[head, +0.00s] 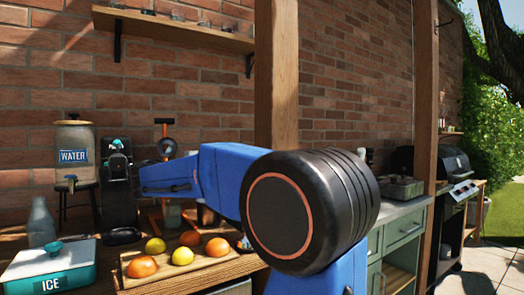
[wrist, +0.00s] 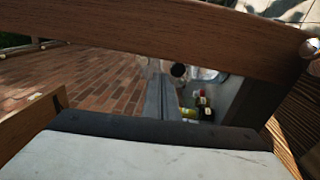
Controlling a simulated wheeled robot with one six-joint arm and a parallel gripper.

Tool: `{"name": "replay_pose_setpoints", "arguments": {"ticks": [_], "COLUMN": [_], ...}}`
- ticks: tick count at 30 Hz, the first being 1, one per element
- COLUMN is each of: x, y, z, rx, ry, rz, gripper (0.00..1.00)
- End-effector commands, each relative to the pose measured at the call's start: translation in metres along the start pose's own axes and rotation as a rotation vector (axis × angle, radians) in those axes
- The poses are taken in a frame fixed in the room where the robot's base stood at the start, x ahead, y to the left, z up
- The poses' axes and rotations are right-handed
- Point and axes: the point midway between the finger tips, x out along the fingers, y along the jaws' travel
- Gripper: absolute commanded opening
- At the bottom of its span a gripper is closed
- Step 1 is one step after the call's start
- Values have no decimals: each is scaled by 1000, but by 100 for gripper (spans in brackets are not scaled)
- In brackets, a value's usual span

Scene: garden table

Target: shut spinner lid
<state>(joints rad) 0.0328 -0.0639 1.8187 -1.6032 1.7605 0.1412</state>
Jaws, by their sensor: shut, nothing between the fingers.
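I cannot make out a salad spinner or its lid for sure in either view; my arm covers part of the table in the head view. My gripper (wrist: 163,78) shows in the wrist view as two grey fingers close together beyond a pale, dark-edged body. It is shut with nothing held. In the head view my blue arm reaches left over the table, and the fingers cannot be made out. In the wrist view a small dark round thing and a pale curved shape (wrist: 207,75) lie near the fingertips, too unclear to name.
A wooden board (head: 206,267) holds oranges and lemons. An ICE box (head: 48,269) with a teal knob, a glass bottle (head: 41,222), a WATER dispenser (head: 75,150) and a black appliance (head: 117,185) stand left. A wooden post (head: 277,75) rises behind my arm. A wooden beam (wrist: 150,30) crosses the wrist view.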

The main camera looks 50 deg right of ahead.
Motion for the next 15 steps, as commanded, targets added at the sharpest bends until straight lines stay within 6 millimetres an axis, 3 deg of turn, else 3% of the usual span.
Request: {"name": "replay_pose_setpoints", "arguments": {"ticks": [3,8,15], "x": [-3,-2,24], "y": [19,28,30], "z": [-12,-15,-14], "rx": [21,33,32], "ry": [-27,-40,-41], "rz": [76,108,107], "gripper": [0,0,0]}}
